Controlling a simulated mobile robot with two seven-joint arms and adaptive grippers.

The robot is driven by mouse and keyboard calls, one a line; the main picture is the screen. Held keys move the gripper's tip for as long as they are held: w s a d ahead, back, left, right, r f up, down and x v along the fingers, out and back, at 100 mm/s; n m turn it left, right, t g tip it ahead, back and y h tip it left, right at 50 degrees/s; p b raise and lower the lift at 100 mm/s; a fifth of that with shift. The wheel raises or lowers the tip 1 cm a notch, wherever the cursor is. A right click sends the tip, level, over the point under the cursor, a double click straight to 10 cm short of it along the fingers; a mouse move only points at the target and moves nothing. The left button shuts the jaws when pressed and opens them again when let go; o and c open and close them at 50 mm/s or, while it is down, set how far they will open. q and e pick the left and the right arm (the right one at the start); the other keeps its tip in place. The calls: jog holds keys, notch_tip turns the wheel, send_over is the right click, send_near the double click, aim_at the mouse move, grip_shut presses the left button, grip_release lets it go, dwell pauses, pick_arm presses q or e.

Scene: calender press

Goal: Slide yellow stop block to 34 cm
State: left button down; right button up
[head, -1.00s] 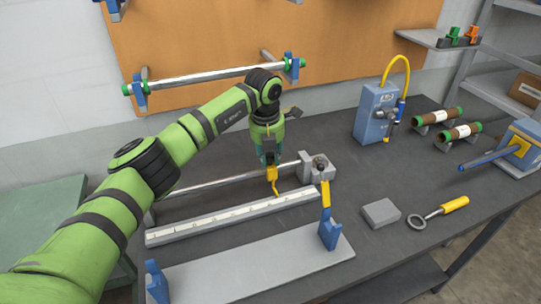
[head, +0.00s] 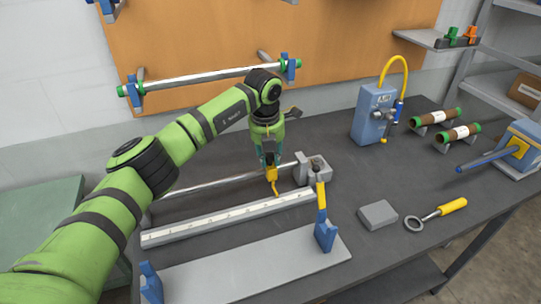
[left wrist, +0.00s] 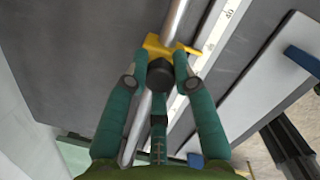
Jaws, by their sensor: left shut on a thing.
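The yellow stop block (head: 272,175) sits on a steel rod (head: 220,181), near the rod's right end. Its thin pointer reaches toward the white ruler (head: 228,217), which lies parallel in front of the rod. My left gripper (head: 268,160) comes down from above and is shut on the block's dark knob (left wrist: 160,75). In the left wrist view the yellow block (left wrist: 155,45) shows just beyond the fingertips, with the rod passing under it. A numeral that looks like 40 shows on the ruler near the pointer; the exact reading is unclear. My right gripper is not in view.
A grey plate with blue uprights (head: 325,233) stands in front. A grey block (head: 378,214) and a yellow-handled ring tool (head: 437,213) lie to the right. A blue pump unit (head: 373,113) stands behind.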

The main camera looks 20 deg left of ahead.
pick_arm(q)
jog(key=shift+w+r, duration=0.2)
jog(key=shift+r, duration=0.05)
dwell(0.7)
jog(key=c, duration=0.9)
grip_release()
jog(key=shift+c, duration=0.2)
jog(key=shift+f, duration=0.15)
jog(key=shift+s, duration=0.1)
